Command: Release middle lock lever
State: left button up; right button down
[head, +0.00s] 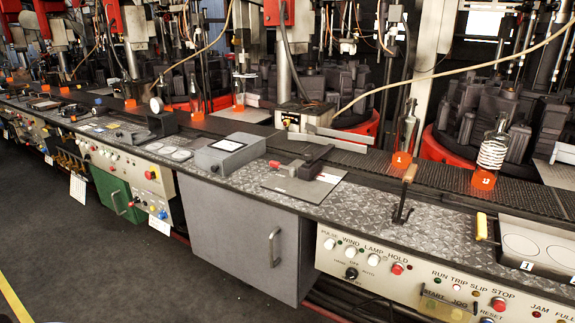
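A lever with a tan handle (409,173) stands upright, slightly tilted, on a dark base on the metal-plated bench top (372,199). To its left, a dark clamp-like tool with a red handle (287,167) lies on a flat grey plate (318,187). At the right, a yellow handle (482,226) stands at the left end of a tray with round plates. I cannot tell which of these is the middle lock lever. Neither of my grippers is in view.
A control panel with buttons (440,285) runs along the bench front. A grey cabinet (232,233) stands below the bench. Bottles with orange bases, one clear (407,132) and one with white coils (492,152), stand behind the lever. Dark floor (90,255) is free at left.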

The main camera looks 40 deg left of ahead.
aim_at(276, 164)
jog(key=j+z, duration=0.15)
jog(key=j, duration=0.35)
jog(key=j+z, duration=0.1)
jog(key=j, duration=0.4)
jog(key=j+z, duration=0.15)
jog(key=j, duration=0.35)
jog(key=k+j+z, duration=0.1)
jog(key=j, duration=0.35)
jog(key=j+z, duration=0.15)
jog(key=j, duration=0.35)
jog(key=k+j+z, duration=0.1)
jog(key=j, duration=0.35)
jog(key=k+j+z, duration=0.15)
jog(key=j, duration=0.35)
